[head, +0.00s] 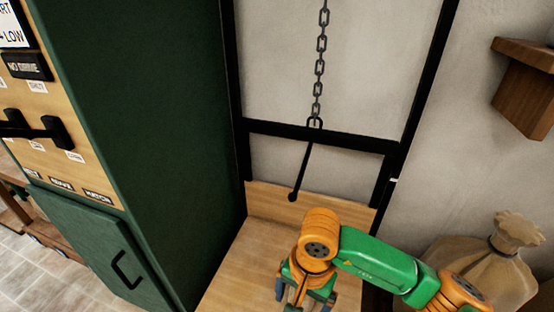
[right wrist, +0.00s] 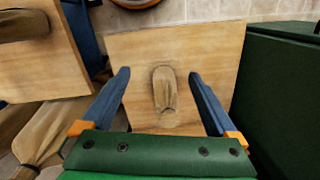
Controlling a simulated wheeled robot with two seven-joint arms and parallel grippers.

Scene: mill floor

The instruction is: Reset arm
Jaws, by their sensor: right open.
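My right gripper (head: 305,296) hangs over the wooden platform (head: 232,262) in the head view, cut by the bottom edge. In the right wrist view its two blue fingers (right wrist: 158,75) are spread apart. The sack is hidden in the head view. My right arm comes in from the lower right. My left gripper is out of view.
A dark green cabinet (head: 140,110) stands left, with a black lever (head: 40,127) on its wooden panel. A large tied sack (head: 490,260) stands right, under a wooden bracket (head: 525,85).

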